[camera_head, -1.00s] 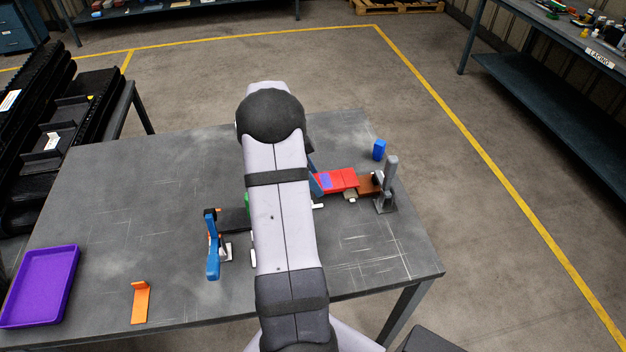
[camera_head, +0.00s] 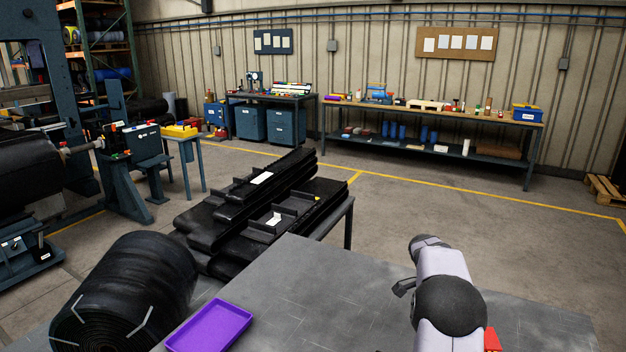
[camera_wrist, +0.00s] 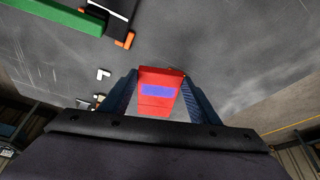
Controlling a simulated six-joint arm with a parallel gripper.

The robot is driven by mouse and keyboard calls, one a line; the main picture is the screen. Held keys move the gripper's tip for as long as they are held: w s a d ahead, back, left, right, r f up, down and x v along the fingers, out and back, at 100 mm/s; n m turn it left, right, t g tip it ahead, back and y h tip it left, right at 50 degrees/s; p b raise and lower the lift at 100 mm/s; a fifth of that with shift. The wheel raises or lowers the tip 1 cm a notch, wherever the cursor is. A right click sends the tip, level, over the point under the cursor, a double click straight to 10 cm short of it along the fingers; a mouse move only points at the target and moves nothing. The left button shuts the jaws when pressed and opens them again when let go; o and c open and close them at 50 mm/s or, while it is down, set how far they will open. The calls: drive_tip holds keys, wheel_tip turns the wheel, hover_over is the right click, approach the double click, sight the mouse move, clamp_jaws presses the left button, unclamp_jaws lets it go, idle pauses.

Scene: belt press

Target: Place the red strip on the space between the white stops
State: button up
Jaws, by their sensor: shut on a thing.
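The red strip (camera_wrist: 158,103) with a blue-violet patch is in my gripper (camera_wrist: 160,76), between the two dark blue fingers in the wrist view. The fingers are shut on its sides, and it appears held above the grey table. Part of the red strip also shows at the lower right edge of the head view (camera_head: 491,340), beside my arm. Two small white pieces, which look like the white stops (camera_wrist: 103,74), lie on the table left of the gripper in the wrist view. The gap between them is small and partly hidden by the left finger.
A green piece (camera_wrist: 45,15), a black piece (camera_wrist: 118,8) and an orange piece (camera_wrist: 125,41) are at the wrist view's upper left. In the head view, a purple tray (camera_head: 209,327) stands on the grey table (camera_head: 300,290), with black belts behind it. The table between tray and arm is clear.

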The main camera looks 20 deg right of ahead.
drive_tip(key=w+a+r+n+t, duration=0.1)
drive_tip(key=w+a+n+t, duration=0.1)
drive_tip(key=w+a+n, duration=0.5)
drive_tip(key=s+a+n+t+y+p, duration=0.1)
drive_tip(key=s+a+n+t+y, duration=0.1)
drive_tip(key=a+n, duration=0.6)
drive_tip(key=s+a+n+t+y+p, duration=0.1)
drive_tip(key=s+a+n, duration=0.3)
drive_tip(key=a, duration=1.7)
drive_tip(key=shift+s+f+n+t+y+p, duration=0.3)
drive_tip(key=shift+n+t+y, duration=0.4)
drive_tip(key=shift+n, duration=1.3)
drive_tip(key=shift+w+r, duration=0.1)
drive_tip(key=shift+w, duration=0.05)
wheel_tip(320, 180, up, 3)
drive_tip(key=m+h, duration=0.2)
drive_tip(key=m, duration=0.3)
hover_over(359, 344)
drive_tip(key=s, duration=0.2)
drive_tip(key=shift+n, duration=0.3)
drive_tip(key=shift+w+a+f+p, duration=0.15)
drive_tip(key=shift+f+p, duration=0.5)
drive_tip(key=shift+f, duration=1.9)
drive_tip(key=shift+a+f+p, duration=0.15)
drive_tip(key=shift+f+p, duration=0.5)
drive_tip(key=shift+f, duration=1.85)
